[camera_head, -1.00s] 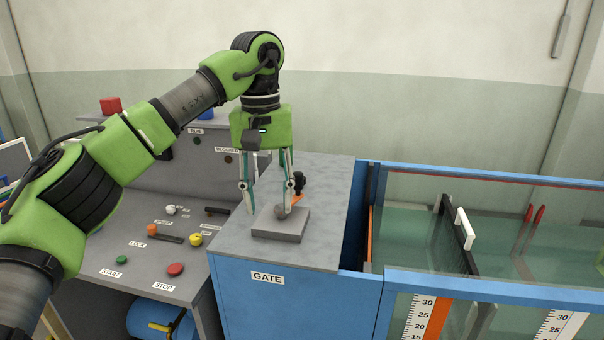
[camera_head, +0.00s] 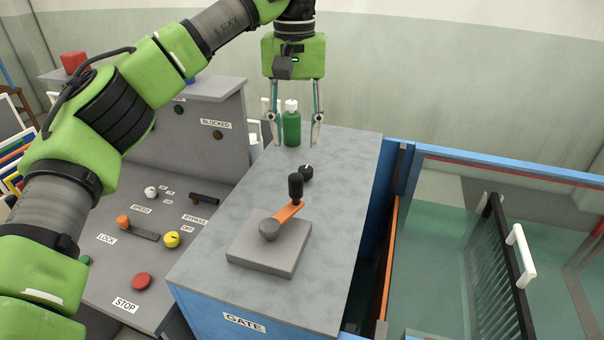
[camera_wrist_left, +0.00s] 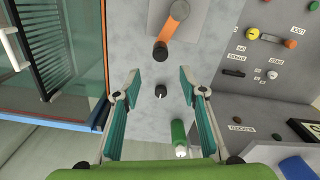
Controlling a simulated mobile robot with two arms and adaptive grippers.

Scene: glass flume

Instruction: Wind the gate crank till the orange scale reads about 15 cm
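The gate crank has an orange arm (camera_head: 289,211) and an upright black handle (camera_head: 296,186). It turns on a grey hub (camera_head: 269,229) on a square grey base (camera_head: 267,252) on top of the GATE cabinet. In the left wrist view the crank's orange arm (camera_wrist_left: 174,20) shows at the top. My left gripper (camera_head: 294,146) is open and empty, above the cabinet top and beyond the crank, apart from the handle. The orange scale is not in view now. My right gripper is not in view.
A black knob (camera_head: 306,172) sits behind the crank handle. A green bottle (camera_head: 291,126) stands near the left gripper's fingers. The control panel with a red STOP button (camera_head: 141,281) is at left. The water flume with a dark grid gate (camera_head: 497,262) is at right.

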